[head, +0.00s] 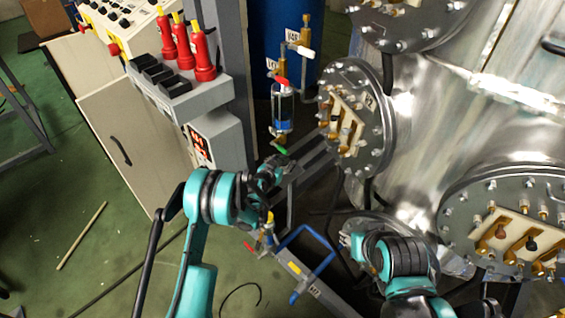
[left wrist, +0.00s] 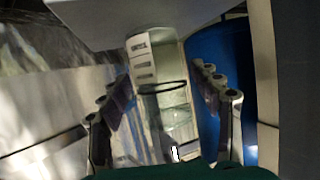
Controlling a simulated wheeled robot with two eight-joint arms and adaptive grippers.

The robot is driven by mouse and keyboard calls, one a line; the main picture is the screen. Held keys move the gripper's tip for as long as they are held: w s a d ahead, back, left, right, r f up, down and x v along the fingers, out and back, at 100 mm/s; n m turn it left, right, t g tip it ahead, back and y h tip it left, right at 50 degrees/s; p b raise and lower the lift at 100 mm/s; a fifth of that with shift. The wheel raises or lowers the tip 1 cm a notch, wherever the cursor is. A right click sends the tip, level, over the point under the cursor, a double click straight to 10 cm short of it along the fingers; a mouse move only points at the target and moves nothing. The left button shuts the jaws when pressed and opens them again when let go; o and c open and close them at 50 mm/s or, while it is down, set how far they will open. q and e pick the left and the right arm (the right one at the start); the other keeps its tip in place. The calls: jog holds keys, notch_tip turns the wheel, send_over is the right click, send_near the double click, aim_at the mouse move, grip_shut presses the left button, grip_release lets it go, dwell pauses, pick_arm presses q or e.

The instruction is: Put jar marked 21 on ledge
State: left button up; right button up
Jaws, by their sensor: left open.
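In the left wrist view, a clear glass vessel (left wrist: 172,118) with a dark rim shows between the fingers of my left gripper (left wrist: 164,88). It looks like a jar, but I cannot read a 21 on it. The fingers stand wide apart on both sides, with no clear contact. In the head view my left gripper (head: 272,170) is small and dark, below the blue-filled sight glass (head: 283,112). The jar cannot be made out there. My right gripper (head: 355,240) is low in front of the steel vessel, and its fingers are unclear. I cannot identify the ledge with certainty.
A large steel vessel (head: 415,140) with bolted flanges fills the right. A grey control box (head: 165,92) with red handles stands left, beside a beige cabinet (head: 130,140). Green floor at lower left is mostly free.

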pick_arm(q)
jog(key=s+a+r+g+y, duration=0.1)
jog(key=s+a+r, duration=0.2)
jog(key=s+r, duration=0.4)
jog(key=s+a+r+n+g, duration=0.1)
jog(key=s+a+r, duration=0.2)
jog(key=s+r, duration=0.35)
jog(key=s+a+r+g+y, duration=0.1)
jog(key=s+a+r, duration=0.2)
jog(key=s+r, duration=0.4)
jog(key=s+a+r+n+g+y, duration=0.1)
jog(key=s+a, duration=0.3)
jog(key=s, duration=0.8)
jog(key=s+a+r+n+g+y, duration=0.1)
jog(key=s+a, duration=0.3)
jog(key=s, duration=0.7)
jog(key=shift+s+a+n+g+y+p, duration=0.3)
jog(key=shift+s+a+n+y+p, duration=0.15)
jog(key=shift+n, duration=0.25)
jog(key=shift+d, duration=0.15)
jog(key=shift+c, duration=0.3)
